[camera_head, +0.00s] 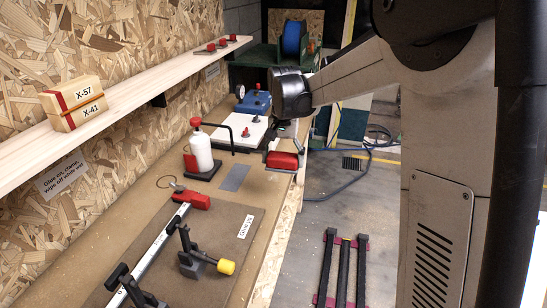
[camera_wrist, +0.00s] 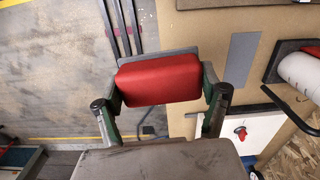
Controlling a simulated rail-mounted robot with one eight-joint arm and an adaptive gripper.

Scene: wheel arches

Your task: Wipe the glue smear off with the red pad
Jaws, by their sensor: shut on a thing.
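The red pad (camera_head: 283,160) is at the right edge of the workbench in the head view. In the wrist view the red pad (camera_wrist: 158,80) fills the space between the fingers. My gripper (camera_wrist: 160,72) is shut on the pad, one finger at each end. In the head view my gripper (camera_head: 285,148) is partly hidden behind the pad and my arm. I cannot tell whether the pad touches anything below it. I cannot make out a glue smear in either view.
A white glue bottle (camera_head: 201,152) stands left of the pad, beside a grey plate (camera_head: 235,178). A bar clamp (camera_head: 155,250) lies in front. Wooden blocks (camera_head: 75,103) sit on the shelf (camera_head: 130,85). Floor opens right of the bench.

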